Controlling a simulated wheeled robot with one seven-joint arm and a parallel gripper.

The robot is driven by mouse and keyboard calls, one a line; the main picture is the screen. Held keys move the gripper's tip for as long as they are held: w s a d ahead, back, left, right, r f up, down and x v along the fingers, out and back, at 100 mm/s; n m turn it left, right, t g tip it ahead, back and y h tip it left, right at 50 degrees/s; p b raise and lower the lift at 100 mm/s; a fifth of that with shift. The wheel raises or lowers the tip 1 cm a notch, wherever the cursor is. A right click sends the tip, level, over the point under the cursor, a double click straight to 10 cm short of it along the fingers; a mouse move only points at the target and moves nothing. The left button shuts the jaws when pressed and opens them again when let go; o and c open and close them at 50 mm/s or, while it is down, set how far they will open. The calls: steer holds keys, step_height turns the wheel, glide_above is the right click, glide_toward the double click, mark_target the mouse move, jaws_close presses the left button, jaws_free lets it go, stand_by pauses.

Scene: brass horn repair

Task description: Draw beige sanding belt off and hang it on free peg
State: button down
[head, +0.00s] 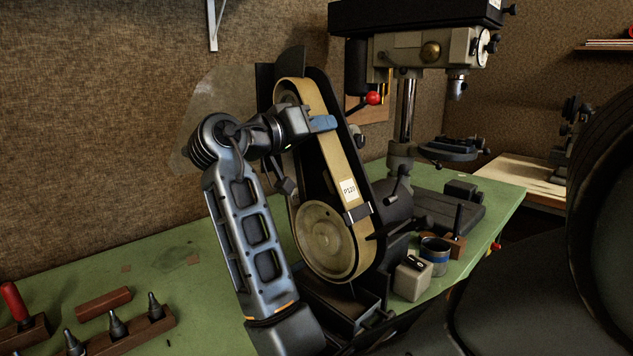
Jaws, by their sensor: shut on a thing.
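The beige sanding belt (333,150) is looped around the belt sander (322,226), running over the top and around the large lower wheel. A white label reading P120 is on its outer face. My gripper (322,123) reaches in from the left. Its blue fingertips are shut on the belt's upper right run. The belt still sits along the sander's dark backing plate. I cannot make out a free peg; a wooden board (353,113) on the wall is partly hidden behind the sander and drill press.
A drill press (407,100) with a red-tipped handle stands close behind the sander on the right. A beige block (412,278) and a blue-banded cup (434,255) stand at the sander's right. Tools in a wooden rack (130,330) are at lower left. The green bench (190,262) is mostly clear at left.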

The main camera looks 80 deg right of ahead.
steer(key=shift+s+f, duration=0.15)
steer(key=shift+f, duration=0.2)
stand_by(0.7)
steer(key=shift+a, duration=0.2)
steer(key=v, duration=1)
steer(key=shift+w+a+b, duration=0.25)
steer(key=shift+b, duration=0.2)
stand_by(1.5)
steer(key=shift+w+a, duration=0.1)
steer(key=shift+a, duration=0.05)
stand_by(0.3)
